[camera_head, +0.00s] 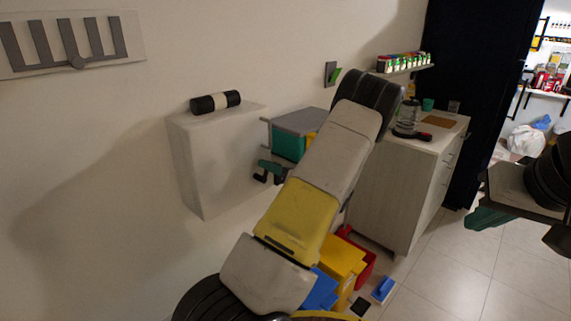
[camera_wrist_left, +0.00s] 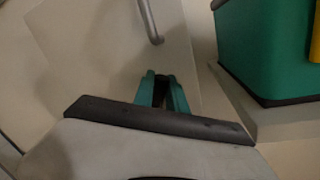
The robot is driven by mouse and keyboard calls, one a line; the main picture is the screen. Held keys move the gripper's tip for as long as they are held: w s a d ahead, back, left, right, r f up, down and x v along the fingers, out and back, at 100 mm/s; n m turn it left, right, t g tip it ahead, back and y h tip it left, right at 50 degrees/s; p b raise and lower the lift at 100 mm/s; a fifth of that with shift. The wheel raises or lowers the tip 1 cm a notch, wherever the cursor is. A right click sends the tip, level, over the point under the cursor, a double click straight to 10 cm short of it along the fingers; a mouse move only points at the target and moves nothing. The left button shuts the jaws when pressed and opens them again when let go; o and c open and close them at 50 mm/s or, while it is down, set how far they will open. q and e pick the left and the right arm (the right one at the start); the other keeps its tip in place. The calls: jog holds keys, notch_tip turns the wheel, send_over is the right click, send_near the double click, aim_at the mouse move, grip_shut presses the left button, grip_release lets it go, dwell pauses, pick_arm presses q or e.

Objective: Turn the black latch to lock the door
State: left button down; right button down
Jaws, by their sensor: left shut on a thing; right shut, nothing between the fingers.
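My left gripper (camera_head: 268,168) reaches to the right side of a white wall cabinet (camera_head: 205,165). Its green fingers also show in the left wrist view (camera_wrist_left: 162,88), shut on a small black piece (camera_wrist_left: 160,92), which looks like the black latch. In the head view a small dark part (camera_head: 260,178) shows beside the fingertips. The latch is mostly hidden by the fingers, so its angle cannot be told. The cabinet door looks closed against the body. My right gripper (camera_head: 485,217) is shut and empty at the far right, partly hidden by its wrist.
A black and white cylinder (camera_head: 215,102) lies on the cabinet. A green bin (camera_head: 288,146) stands close to the right of the left gripper. A grey bar handle (camera_wrist_left: 150,20) is just beyond the fingers. A wooden counter (camera_head: 395,185) and coloured bins (camera_head: 345,262) stand further right.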

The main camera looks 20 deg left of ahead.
pick_arm(q)
jog(key=m, duration=0.2)
jog(key=w+f+m, duration=0.1)
jog(key=shift+d+t, duration=0.25)
jog(key=shift+t, duration=0.05)
jog(key=shift+w+d+f+m+t, duration=0.1)
jog(key=shift+w+f+m+t, duration=0.3)
jog(key=shift+m, duration=1.55)
jog(key=shift+w+d+f+m+t, duration=0.1)
jog(key=shift+f+m+t, duration=0.6)
jog(key=shift+m, duration=1.2)
jog(key=shift+w+d+f+m+t, duration=0.2)
jog(key=shift+f+m, duration=0.5)
jog(key=shift+m, duration=1.25)
jog(key=shift+a+f, duration=0.1)
jog(key=shift+f, duration=0.05)
jog(key=c, duration=1.4)
grip_release()
jog(key=shift+o, duration=0.2)
